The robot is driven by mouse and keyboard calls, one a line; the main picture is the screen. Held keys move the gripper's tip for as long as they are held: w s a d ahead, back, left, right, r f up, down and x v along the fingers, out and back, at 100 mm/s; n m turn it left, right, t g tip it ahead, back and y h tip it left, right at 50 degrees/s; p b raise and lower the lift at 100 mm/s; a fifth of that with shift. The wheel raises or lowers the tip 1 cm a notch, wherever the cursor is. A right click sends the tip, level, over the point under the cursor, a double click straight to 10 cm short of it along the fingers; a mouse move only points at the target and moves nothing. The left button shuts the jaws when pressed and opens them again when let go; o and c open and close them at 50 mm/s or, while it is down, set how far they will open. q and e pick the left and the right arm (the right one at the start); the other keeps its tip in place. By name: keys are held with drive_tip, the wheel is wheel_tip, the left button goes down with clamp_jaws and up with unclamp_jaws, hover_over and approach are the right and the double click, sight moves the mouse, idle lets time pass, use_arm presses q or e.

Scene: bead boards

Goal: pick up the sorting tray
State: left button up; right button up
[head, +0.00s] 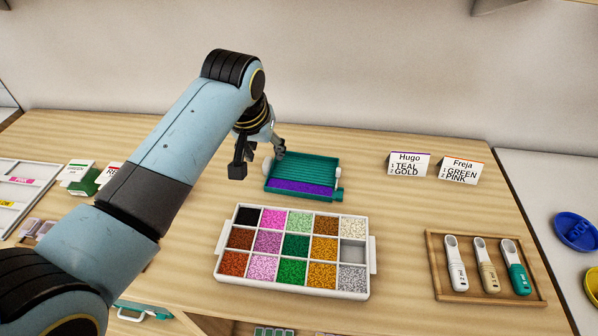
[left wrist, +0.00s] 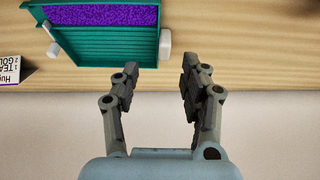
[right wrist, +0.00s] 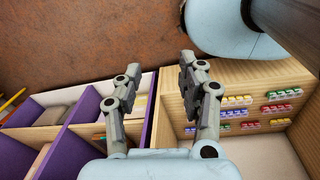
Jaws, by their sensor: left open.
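The teal ridged sorting tray (head: 308,165) lies on the wooden table in the head view, with purple beads along its near side. A white knob (head: 266,165) sticks out at its left end, and a teal piece with a pale knob is at its near right corner. My left gripper (head: 258,162) is open and empty by the white knob. In the left wrist view the tray (left wrist: 105,42) is ahead of the open fingers (left wrist: 160,72), with the white knob (left wrist: 163,42) in line with the gap, apart from the fingertips. My right gripper (right wrist: 160,68) is open and empty, away from the tray.
A white compartment box (head: 222,268) of coloured beads stands just in front of the tray. Name cards (head: 408,164) stand to the right, and a wooden tray (head: 437,292) holds three scoops. In the right wrist view, purple-walled dividers (right wrist: 85,105) and a wooden bead rack (right wrist: 172,105) are close.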

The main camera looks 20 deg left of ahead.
sight(267, 162)
use_arm(q)
drive_tip(key=shift+w+f, duration=0.2)
drive_tip(key=shift+f, duration=0.15)
drive_tip(key=x, duration=0.4)
drive_tip(key=shift+s+a+f, duration=0.1)
drive_tip(key=shift+a+f, duration=0.15)
drive_tip(key=shift+a, duration=0.05)
drive_tip(key=shift+f, duration=0.25)
drive_tip(key=shift+c, duration=1.6)
drive_tip(key=c, duration=0.5)
clamp_jaws()
use_arm(e)
drive_tip(key=shift+w+r, duration=0.2)
drive_tip(key=shift+w, duration=0.7)
